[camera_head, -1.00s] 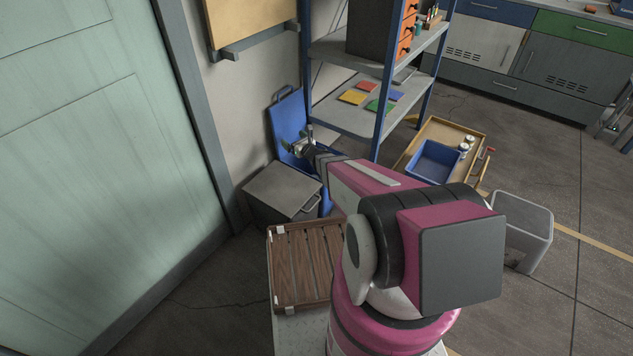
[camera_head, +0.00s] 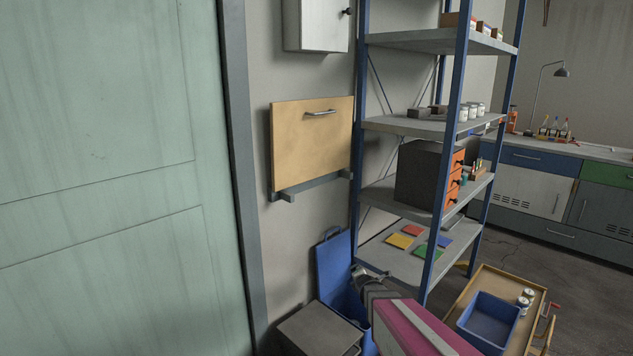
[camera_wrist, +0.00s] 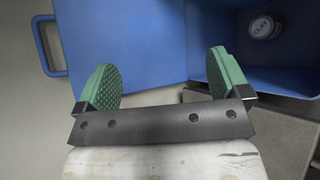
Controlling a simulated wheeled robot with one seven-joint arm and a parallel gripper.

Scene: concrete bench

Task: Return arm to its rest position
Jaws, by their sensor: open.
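My gripper (camera_head: 368,276) is at the lower middle of the head view, beside a blue box whose lid (camera_head: 333,264) stands raised against the wall. In the wrist view my gripper (camera_wrist: 163,80) has its two green ribbed pads wide apart with nothing between them. The raised blue lid (camera_wrist: 135,45) with its loop handle lies behind the pads there. The open box (camera_wrist: 285,60) is at the upper right, holding a white-lidded can marked CLAY (camera_wrist: 263,27). My magenta arm reaches up from the bottom of the head view.
A blue-posted shelf rack (camera_head: 450,170) stands just right of my gripper. A dark grey box (camera_head: 318,332) sits below left. A wooden tray (camera_head: 540,300) with a blue bin (camera_head: 490,320) is at the lower right. A green door (camera_head: 110,180) fills the left.

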